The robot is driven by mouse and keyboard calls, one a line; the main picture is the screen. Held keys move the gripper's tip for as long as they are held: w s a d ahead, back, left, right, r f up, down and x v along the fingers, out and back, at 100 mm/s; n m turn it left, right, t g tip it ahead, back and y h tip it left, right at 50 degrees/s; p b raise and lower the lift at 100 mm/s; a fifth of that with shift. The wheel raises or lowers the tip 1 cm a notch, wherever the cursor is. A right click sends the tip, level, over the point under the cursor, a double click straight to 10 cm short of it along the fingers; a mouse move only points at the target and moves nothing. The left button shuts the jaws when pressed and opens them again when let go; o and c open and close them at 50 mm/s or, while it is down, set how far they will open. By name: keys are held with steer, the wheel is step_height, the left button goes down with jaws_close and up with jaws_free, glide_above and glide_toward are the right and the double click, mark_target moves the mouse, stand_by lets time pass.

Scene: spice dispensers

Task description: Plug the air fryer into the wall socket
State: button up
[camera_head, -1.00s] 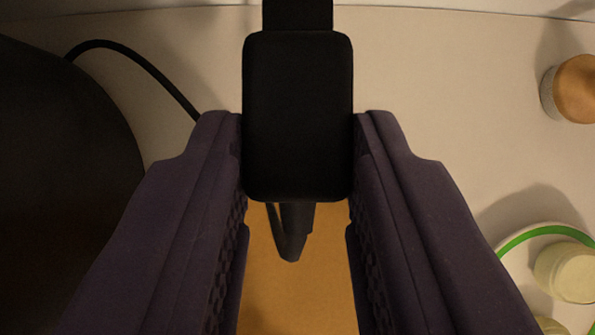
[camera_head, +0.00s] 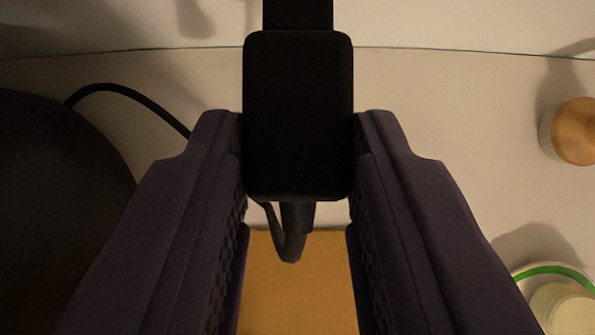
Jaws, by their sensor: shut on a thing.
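The black plug (camera_head: 298,120) is a rounded block in the upper middle of the head camera view. My gripper (camera_head: 298,145) has its two dark purple fingers shut on the plug's left and right sides. A narrower black part of the plug runs up to the top edge of the picture. A black cord (camera_head: 290,235) hangs in a bend below the plug. The air fryer (camera_head: 55,210) seems to be the large dark rounded body at the left, with a black cord (camera_head: 130,92) running from it behind my left finger. No wall socket shows in this view.
A pale counter (camera_head: 440,110) meets the wall (camera_head: 450,20) along a thin dark line near the top. A wooden-topped container (camera_head: 575,132) stands at the right. A green-rimmed plate (camera_head: 550,271) holds a pale round item at the lower right. A tan board (camera_head: 295,290) lies below.

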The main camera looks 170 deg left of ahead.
mark_target(296, 31)
steer(key=shift+w+d, duration=0.2)
steer(key=shift+w, duration=0.75)
steer(key=shift+w+d+b, duration=0.25)
steer(key=shift+w+b, duration=0.3)
steer(key=shift+w, duration=0.7)
steer(key=o, duration=1.1)
steer(key=shift+w, duration=0.1)
